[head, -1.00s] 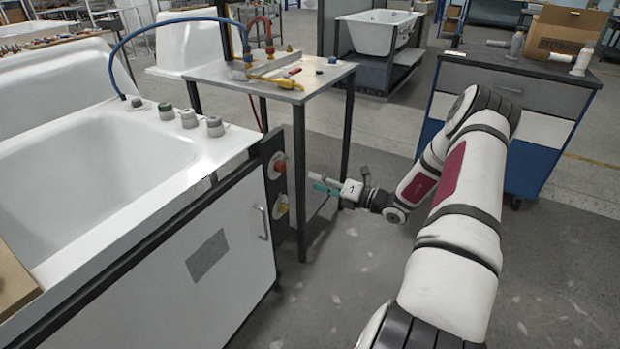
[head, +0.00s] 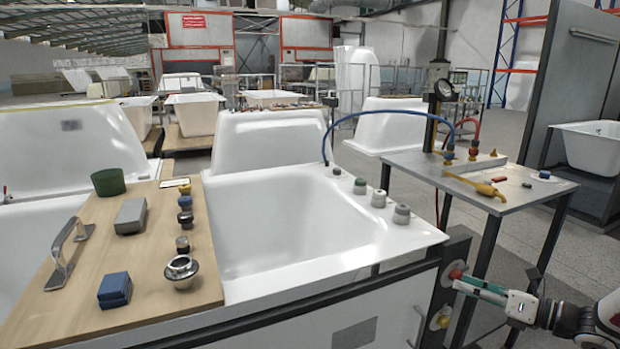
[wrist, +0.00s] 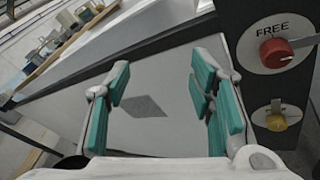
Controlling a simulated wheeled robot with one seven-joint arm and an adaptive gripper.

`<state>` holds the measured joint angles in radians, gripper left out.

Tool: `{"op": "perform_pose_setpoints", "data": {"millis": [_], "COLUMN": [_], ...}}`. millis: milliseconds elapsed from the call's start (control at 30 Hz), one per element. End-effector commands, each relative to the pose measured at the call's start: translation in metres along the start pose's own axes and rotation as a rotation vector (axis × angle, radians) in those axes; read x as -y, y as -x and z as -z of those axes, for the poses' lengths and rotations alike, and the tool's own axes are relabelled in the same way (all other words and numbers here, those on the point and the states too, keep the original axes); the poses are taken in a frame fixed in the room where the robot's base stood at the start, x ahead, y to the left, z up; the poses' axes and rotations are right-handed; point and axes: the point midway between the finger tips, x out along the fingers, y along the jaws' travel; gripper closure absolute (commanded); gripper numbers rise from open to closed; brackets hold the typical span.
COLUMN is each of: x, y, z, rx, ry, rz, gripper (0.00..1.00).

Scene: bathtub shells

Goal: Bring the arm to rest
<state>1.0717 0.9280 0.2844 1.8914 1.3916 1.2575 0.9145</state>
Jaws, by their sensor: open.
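My gripper (head: 468,286) is at the lower right of the head view, its teal finger pads pointing left toward the tub cabinet's dark end panel. In the wrist view my gripper (wrist: 160,82) is open, with nothing between the pads. Beyond them is the white cabinet front (wrist: 125,132) with a grey patch. A red knob (wrist: 276,52) under the word FREE is right of the fingers, apart from them in the wrist view. In the head view the fingers overlap the red knob (head: 456,273); touching cannot be told there.
A yellow knob (head: 442,319) is below the red one. A metal side table (head: 535,190) with hoses and fittings stands behind my gripper. A wooden board (head: 130,260) with loose parts lies across the white tub (head: 300,215). Open floor shows at far right.

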Motion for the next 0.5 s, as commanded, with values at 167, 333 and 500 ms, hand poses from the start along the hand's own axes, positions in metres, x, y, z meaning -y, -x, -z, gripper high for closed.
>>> {"op": "perform_pose_setpoints", "data": {"millis": [167,333,500], "x": [-0.094,-0.175,-0.249], "y": [-0.031,-0.040,-0.033], "z": [-0.011,-0.007,0.004], "rx": [-0.236,-0.429,-0.599], "ry": [0.306,0.588,0.865], "rz": [-0.174,-0.347,-0.527], "gripper": [0.51,0.51,0.51]}}
